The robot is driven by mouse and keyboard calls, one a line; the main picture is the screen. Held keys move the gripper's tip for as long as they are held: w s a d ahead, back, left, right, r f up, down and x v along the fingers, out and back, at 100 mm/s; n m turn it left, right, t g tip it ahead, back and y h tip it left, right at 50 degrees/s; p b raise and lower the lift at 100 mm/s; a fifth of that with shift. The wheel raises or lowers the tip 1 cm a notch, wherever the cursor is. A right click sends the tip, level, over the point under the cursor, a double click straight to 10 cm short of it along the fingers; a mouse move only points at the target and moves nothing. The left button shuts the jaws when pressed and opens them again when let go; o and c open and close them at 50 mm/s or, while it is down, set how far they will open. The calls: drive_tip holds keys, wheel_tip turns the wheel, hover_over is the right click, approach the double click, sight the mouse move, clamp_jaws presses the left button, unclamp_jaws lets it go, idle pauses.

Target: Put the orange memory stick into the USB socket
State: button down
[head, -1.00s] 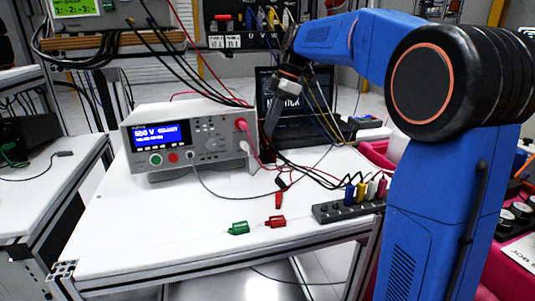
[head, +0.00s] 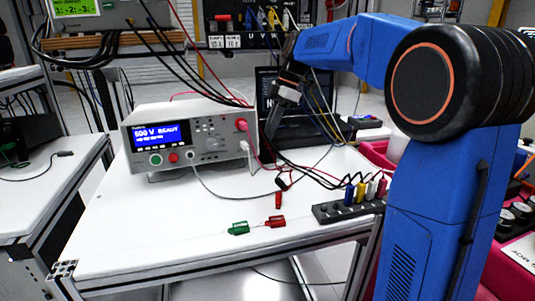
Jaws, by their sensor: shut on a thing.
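My gripper (head: 273,122) points down behind the right end of the grey tester, in front of the dark laptop (head: 305,128). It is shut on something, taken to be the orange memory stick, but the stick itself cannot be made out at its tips. The fingertips are small and dark against the laptop and cables. The USB socket cannot be picked out in this view.
The grey tester (head: 200,138) with a lit blue display stands on the white table (head: 140,220). Cables run right to a black terminal strip (head: 345,209) with coloured plugs. Green (head: 238,228) and red (head: 275,222) clips lie in front. The front left tabletop is clear.

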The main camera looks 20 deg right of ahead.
drive_tip(key=shift+f, duration=0.1)
drive_tip(key=c, duration=1.8)
unclamp_jaws()
drive_tip(key=shift+v, duration=3.75)
